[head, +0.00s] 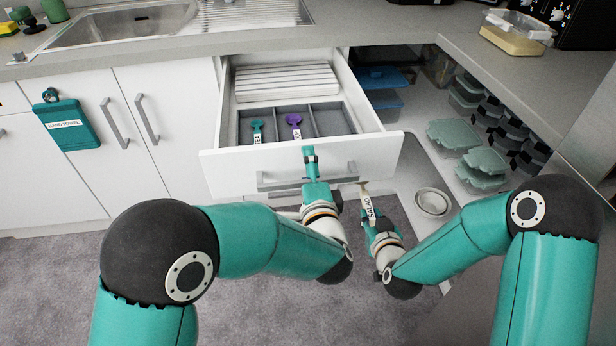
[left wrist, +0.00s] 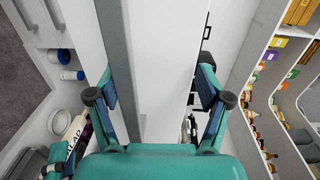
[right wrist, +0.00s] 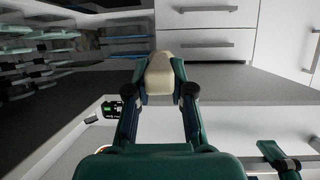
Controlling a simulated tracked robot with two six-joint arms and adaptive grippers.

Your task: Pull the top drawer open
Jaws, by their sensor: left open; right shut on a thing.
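The top drawer (head: 225,172) stands pulled well out, its inside showing in the head view. Its grey bar handle (head: 275,181) runs across the white front. My left gripper (head: 310,166) is at the handle. In the left wrist view, its open fingers (left wrist: 158,100) stand on either side of the grey bar (left wrist: 121,50), which lies nearer the left finger; I cannot tell whether they touch. My right gripper (head: 370,212) is low to the right of the handle, shut on a cream-ended utensil (right wrist: 159,75) with a label reading SALAD (head: 369,204).
The drawer holds a grey divided tray (head: 322,122), with a teal scoop (head: 257,127) and a purple scoop (head: 294,122).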

